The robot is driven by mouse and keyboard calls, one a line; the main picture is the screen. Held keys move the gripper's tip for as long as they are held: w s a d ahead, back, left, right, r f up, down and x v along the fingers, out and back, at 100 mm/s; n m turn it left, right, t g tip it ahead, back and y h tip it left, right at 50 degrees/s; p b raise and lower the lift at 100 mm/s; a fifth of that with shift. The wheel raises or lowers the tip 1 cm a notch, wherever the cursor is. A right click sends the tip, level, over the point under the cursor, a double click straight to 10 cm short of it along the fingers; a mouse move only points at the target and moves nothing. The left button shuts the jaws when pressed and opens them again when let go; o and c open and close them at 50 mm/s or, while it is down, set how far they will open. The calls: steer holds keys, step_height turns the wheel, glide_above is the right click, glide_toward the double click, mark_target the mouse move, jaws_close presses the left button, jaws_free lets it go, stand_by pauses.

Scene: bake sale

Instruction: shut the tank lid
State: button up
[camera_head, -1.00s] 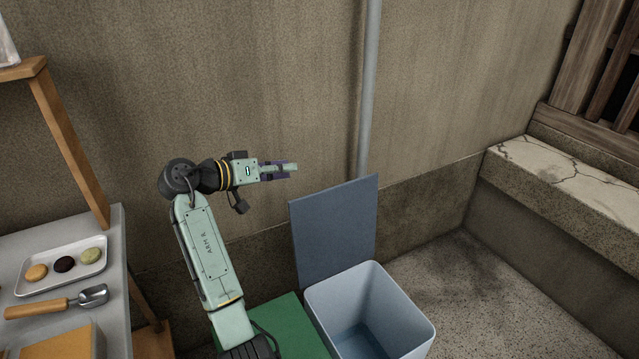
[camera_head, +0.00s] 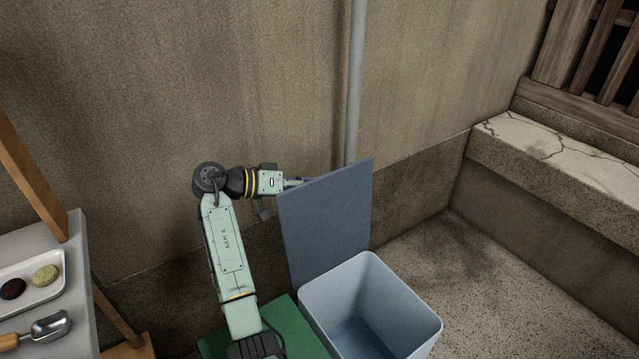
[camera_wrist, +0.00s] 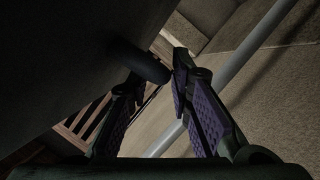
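The tank is a pale blue open bin (camera_head: 408,318) at the lower middle of the head view. Its flat blue-grey lid (camera_head: 328,222) stands upright at the tank's back edge, so the tank is open. My gripper (camera_head: 302,182) reaches in from the left, and its end is hidden behind the lid, on the wall side. In the wrist view, the purple-padded fingers of my gripper (camera_wrist: 160,72) are apart, with wall visible between them. A large dark surface, likely the lid (camera_wrist: 60,60), fills the upper left there. A dark rounded bar beside the left fingertip is unclear. Contact with the lid cannot be told.
A grey pipe (camera_head: 355,85) runs up the wall behind the lid. A cracked stone ledge (camera_head: 560,155) stands at right. A counter (camera_head: 75,290) with a tray (camera_head: 35,292) and scoop (camera_head: 48,328) is at left. The floor right of the tank is clear.

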steer(key=shift+x, duration=1.15)
steer(key=shift+c, duration=0.6)
jaws_close()
